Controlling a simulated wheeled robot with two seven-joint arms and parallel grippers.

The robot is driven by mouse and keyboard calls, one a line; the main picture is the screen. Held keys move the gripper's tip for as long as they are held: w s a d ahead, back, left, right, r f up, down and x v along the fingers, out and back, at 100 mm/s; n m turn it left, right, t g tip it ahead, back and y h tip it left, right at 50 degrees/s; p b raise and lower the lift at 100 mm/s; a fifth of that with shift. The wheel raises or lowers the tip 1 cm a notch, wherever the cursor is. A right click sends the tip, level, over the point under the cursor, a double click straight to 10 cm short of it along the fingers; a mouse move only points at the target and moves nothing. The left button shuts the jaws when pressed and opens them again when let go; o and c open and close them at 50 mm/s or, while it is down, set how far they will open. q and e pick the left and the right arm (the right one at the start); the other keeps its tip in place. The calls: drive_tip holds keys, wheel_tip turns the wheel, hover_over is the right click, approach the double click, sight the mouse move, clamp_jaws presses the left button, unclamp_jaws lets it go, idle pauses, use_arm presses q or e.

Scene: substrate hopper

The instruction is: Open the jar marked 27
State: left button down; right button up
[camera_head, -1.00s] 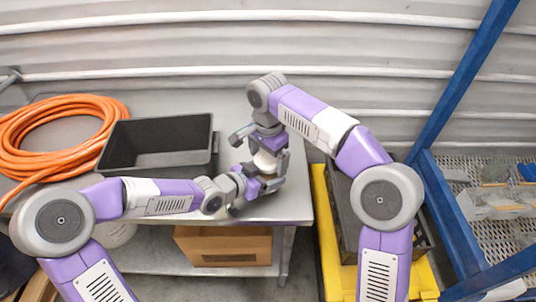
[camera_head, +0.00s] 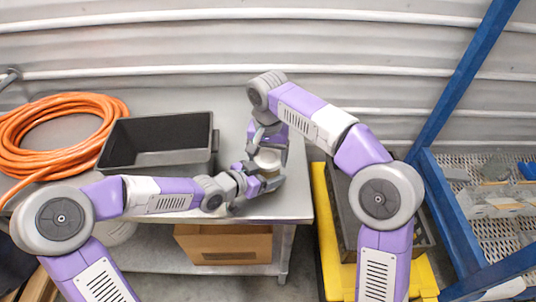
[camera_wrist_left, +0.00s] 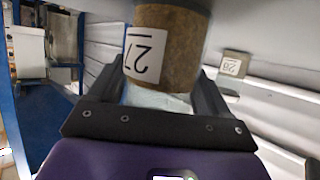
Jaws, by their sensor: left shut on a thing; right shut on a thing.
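The jar marked 27 shows in the left wrist view (camera_wrist_left: 175,50), with a brown, grainy body and a white label that reads upside down there. In the head view its round white top (camera_head: 267,161) shows between my two grippers on the grey table. My left gripper (camera_head: 256,184) is shut on the jar from the left side; its fingers flank the jar in the left wrist view. My right gripper (camera_head: 267,150) comes down from above and is shut on the jar's top. The fingers hide part of the jar, and I cannot tell whether the lid has loosened.
A black open bin (camera_head: 158,165) stands left of the jar, with a coiled orange hose (camera_head: 60,125) farther left. A small block labelled 28 (camera_wrist_left: 234,64) shows in the left wrist view. A yellow stand (camera_head: 329,240) and blue rack (camera_head: 462,95) are at right.

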drive_tip(key=o, duration=1.1)
drive_tip(key=shift+c, duration=0.2)
drive_tip(key=shift+r, duration=0.1)
wheel_tip(320, 180, up, 4)
drive_tip(key=shift+r, duration=0.15)
drive_tip(key=r+m, duration=0.2)
drive_tip(key=m, duration=0.1)
drive_tip(key=shift+m, duration=0.3)
drive_tip(key=r+m, duration=0.1)
drive_tip(key=m, duration=0.2)
drive_tip(key=shift+r, duration=0.15)
drive_tip(key=shift+f, duration=3.95)
drive_tip(key=shift+c, duration=0.5)
